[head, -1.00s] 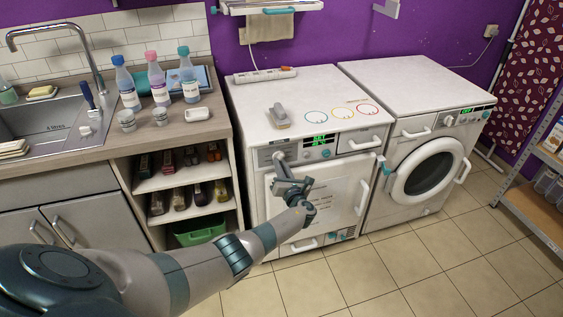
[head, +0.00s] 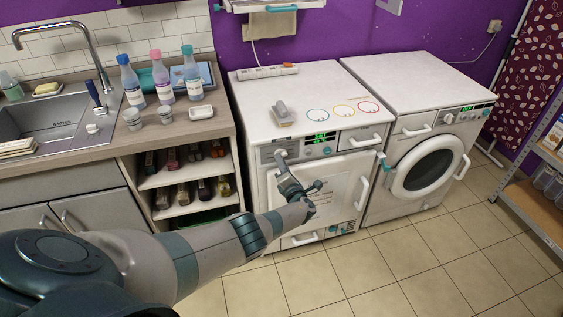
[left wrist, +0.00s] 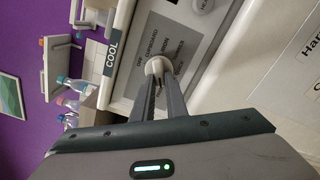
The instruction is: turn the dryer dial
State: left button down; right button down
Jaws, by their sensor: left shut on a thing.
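The dryer (head: 300,100) is the left of two white machines. Its dial (head: 281,154) is a small pale knob at the left of the front panel, next to a green-lit display (head: 317,140). In the left wrist view the dial (left wrist: 158,66) sits between my two fingertips, amid printed labels such as "COOL", "CUPBOARD" and "IRON". My left gripper (head: 283,165) reaches up to the panel and is shut on the dial. It fills the lower part of the left wrist view (left wrist: 158,78). The fingers hide part of the dial and its pointer. My right gripper is out of view.
A washing machine (head: 420,85) stands to the right. A counter (head: 185,135) with bottles and a sink is at left. The tiled floor (head: 410,280) in front is clear.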

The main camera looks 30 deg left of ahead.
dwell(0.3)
pick_arm(q)
jog(key=c, duration=1.8)
grip_release()
jog(key=shift+o, duration=0.2)
jog(key=shift+s, duration=0.1)
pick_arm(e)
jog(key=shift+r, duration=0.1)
